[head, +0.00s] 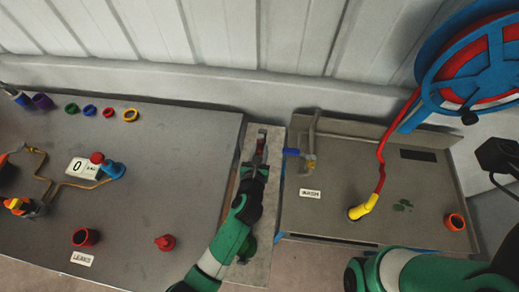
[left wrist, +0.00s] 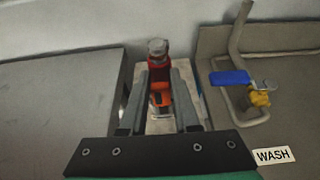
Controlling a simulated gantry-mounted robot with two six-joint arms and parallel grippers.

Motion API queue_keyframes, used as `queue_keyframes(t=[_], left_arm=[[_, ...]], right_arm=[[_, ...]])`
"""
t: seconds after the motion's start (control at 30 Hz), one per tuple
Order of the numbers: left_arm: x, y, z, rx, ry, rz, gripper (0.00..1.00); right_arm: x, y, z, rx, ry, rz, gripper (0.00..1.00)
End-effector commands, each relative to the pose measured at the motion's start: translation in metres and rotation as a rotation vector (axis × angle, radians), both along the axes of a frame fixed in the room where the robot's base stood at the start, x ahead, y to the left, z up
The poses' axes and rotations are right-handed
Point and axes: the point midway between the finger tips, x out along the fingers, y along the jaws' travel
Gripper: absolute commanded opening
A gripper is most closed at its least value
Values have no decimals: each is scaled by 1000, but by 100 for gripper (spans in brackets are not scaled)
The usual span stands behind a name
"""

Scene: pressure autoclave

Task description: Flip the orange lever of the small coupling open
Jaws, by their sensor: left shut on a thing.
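The small coupling (left wrist: 158,62) stands on a narrow pale strip in the left wrist view, red with a grey top. Its orange lever (left wrist: 161,97) is at the near side, between the fingers of my left gripper (left wrist: 164,92). The fingers are shut on the lever, which partly hides between them. In the head view, my left gripper (head: 258,162) reaches up to the coupling (head: 260,146), which is small and mostly hidden there. I cannot tell the lever's exact angle. A green arm section of my right arm shows at lower right, but its gripper is out of view.
The left bench (head: 140,210) holds several coloured rings, a red cup (head: 86,237) and a gauge. A blue-red hose reel (head: 475,65) hangs above.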

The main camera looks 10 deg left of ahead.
Motion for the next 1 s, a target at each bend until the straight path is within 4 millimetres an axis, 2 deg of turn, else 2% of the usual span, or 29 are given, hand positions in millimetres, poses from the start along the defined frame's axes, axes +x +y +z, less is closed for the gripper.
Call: queue_keyframes(t=[0.7, 0.9, 1.0], left_arm=[[0, 0, -2, 0, 1, 1, 0], [-8, 0, -9, 3, -92, 0, 0], [-11, 0, -4, 2, -122, 0, 0]], right_arm=[[0, 0, -1, 0, 0, 0, 50], [0, 0, -25, 0, 0, 0, 50], [0, 0, -26, 0, 0, 0, 50]])
